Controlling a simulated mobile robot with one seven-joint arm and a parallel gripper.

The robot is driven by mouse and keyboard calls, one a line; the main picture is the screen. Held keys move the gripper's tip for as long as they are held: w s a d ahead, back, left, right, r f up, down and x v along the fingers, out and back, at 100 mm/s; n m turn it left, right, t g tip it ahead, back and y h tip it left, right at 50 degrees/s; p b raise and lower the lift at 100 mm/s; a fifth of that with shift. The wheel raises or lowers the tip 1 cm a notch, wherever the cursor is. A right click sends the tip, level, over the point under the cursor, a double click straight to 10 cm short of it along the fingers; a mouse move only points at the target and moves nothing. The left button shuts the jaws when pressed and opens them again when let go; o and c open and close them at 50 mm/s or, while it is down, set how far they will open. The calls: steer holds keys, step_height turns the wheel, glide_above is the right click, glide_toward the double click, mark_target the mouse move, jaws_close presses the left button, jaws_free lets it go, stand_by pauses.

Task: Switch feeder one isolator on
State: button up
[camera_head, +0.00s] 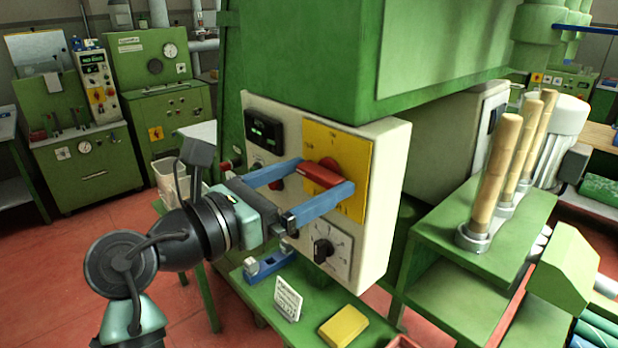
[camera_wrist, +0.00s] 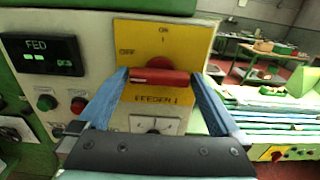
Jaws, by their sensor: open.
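The feeder one isolator is a red handle (camera_head: 321,174) on a yellow plate (camera_head: 352,150) on the pale panel box. In the wrist view the red handle (camera_wrist: 159,76) lies level, crosswise. The yellow plate (camera_wrist: 185,42) there reads OFF at the left, ON at the top and FEEDER 1 below. My gripper (camera_head: 326,177) is open, with its blue fingers reaching to the plate. In the wrist view my gripper (camera_wrist: 159,78) has one finger near each end of the handle. I cannot tell whether the fingers touch it.
A dark display (camera_wrist: 40,54) and red and green buttons (camera_wrist: 78,105) sit left of the plate. A black knob (camera_head: 322,250) is below it. Under the box, a green bench holds a small sign (camera_head: 288,298), a blue item (camera_head: 268,262) and a yellow block (camera_head: 343,326).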

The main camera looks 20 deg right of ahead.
steer(key=shift+c, duration=0.3)
steer(key=c, duration=1)
steer(key=shift+m, duration=0.3)
steer(key=shift+r+m+p, duration=0.1)
steer(key=shift+m+p, duration=0.95)
steer(key=shift+m, duration=0.15)
steer(key=m, duration=0.5)
steer(key=shift+m+p, duration=0.3)
steer(key=shift+p, duration=0.05)
steer(key=m, duration=0.2)
steer(key=m+b, duration=0.1)
steer(key=m, duration=0.1)
steer(key=shift+f+m, duration=0.2)
steer(key=shift+m, duration=0.1)
steer(key=m+b, duration=0.2)
steer(key=m, duration=0.2)
steer(key=shift+m, duration=0.3)
